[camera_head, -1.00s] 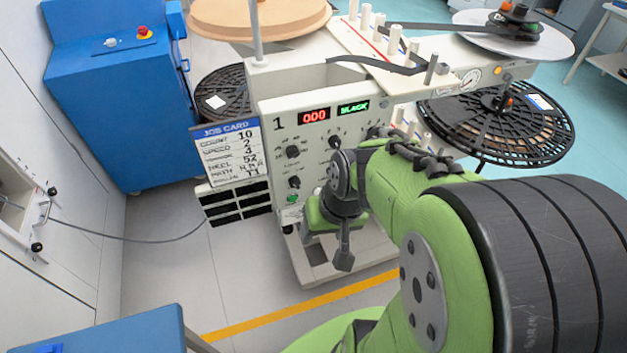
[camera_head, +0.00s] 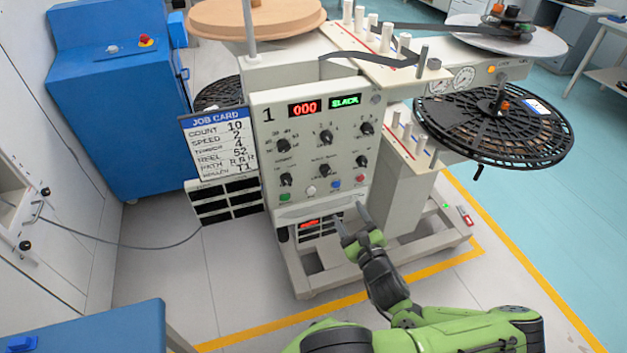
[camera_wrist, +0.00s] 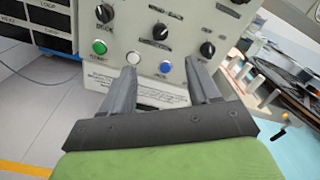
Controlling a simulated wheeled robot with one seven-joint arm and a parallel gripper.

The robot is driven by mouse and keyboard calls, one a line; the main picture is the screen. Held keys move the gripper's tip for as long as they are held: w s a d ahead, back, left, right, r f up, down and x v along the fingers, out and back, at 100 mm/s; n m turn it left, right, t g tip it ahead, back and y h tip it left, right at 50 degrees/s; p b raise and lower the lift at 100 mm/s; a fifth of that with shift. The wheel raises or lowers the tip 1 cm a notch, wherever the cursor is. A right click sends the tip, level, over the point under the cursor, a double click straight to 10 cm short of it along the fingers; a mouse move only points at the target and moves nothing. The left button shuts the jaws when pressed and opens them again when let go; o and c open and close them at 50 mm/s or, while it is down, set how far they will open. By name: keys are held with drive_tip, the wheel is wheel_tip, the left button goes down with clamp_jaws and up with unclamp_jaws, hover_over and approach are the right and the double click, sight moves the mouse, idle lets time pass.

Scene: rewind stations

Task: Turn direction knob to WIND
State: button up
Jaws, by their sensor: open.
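The cream front panel of station 1 (camera_head: 304,160) carries two rows of black knobs. The lower row has a left knob (camera_head: 285,180), a middle knob (camera_head: 324,170) and a right knob (camera_head: 361,160). In the wrist view these are the left knob (camera_wrist: 105,12), middle knob (camera_wrist: 160,32) and right knob (camera_wrist: 207,49). Their labels are too small to read, so I cannot tell which is the direction knob. My gripper (camera_head: 351,213) is open and empty, in front of and below the panel. In the wrist view my gripper (camera_wrist: 161,70) has its fingers spread below the lower knobs.
Under the knobs are a green button (camera_head: 284,197), a white button (camera_head: 311,190), a blue button (camera_head: 336,184) and a red button (camera_head: 361,178). A job card (camera_head: 217,145) hangs left of the panel. A black reel (camera_head: 493,125) juts out at right.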

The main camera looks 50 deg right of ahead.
sight(327, 173)
drive_tip(key=b+x, duration=0.1)
drive_tip(key=x, duration=1.4)
drive_tip(key=shift+w+d+r, duration=0.1)
drive_tip(key=shift+w+d, duration=0.1)
drive_tip(key=shift+w, duration=0.1)
drive_tip(key=shift+c, duration=0.4)
drive_tip(key=c, duration=0.9)
